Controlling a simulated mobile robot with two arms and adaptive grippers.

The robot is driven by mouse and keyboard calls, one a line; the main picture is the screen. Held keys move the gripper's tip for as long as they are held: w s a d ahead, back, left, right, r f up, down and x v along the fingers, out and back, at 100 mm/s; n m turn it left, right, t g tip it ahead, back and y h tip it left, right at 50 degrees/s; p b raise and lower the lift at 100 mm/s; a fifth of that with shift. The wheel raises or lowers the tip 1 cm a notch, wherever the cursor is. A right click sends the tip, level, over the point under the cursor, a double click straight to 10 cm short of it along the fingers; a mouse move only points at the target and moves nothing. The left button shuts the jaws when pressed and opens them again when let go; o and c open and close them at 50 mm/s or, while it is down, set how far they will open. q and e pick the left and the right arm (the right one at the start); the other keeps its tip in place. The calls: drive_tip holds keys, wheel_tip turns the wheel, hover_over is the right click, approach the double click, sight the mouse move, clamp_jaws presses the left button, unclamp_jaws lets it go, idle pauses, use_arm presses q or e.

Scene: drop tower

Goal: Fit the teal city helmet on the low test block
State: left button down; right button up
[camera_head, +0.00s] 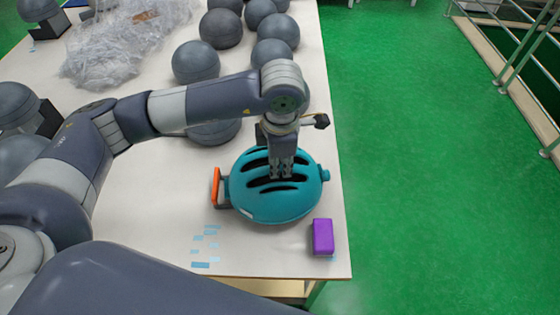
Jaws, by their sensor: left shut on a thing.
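The teal helmet (268,205) is near the right edge of the pale table, its vented shell facing up. My left gripper (282,172) comes down from above, its fingers at the vents in the top of the shell, shut on the helmet. Whether the helmet touches the table or anything under it is hidden. Several dark grey rounded test blocks stand on the table; one (214,131) is just behind the helmet, partly covered by my left arm. I cannot tell which is the low one. My right gripper is not in view.
An orange-fronted piece (216,187) touches or nearly touches the helmet's left side. A purple block (323,237) lies at the table's front right corner. Pale blue tape strips (207,244) mark the front. Crumpled clear plastic (125,45) lies at the back left. Green floor is free on the right.

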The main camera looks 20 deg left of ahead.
use_arm(q)
drive_tip(key=c, duration=1.3)
unclamp_jaws()
drive_tip(key=shift+c, duration=0.2)
drive_tip(key=c, duration=0.3)
drive_tip(key=shift+c, duration=0.3)
drive_tip(key=shift+w+r, duration=0.1)
drive_tip(key=shift+r, duration=0.25)
drive_tip(key=shift+r, duration=0.15)
drive_tip(key=shift+r+p, duration=0.45)
drive_tip(key=shift+r, duration=0.15)
drive_tip(key=shift+r, duration=0.15)
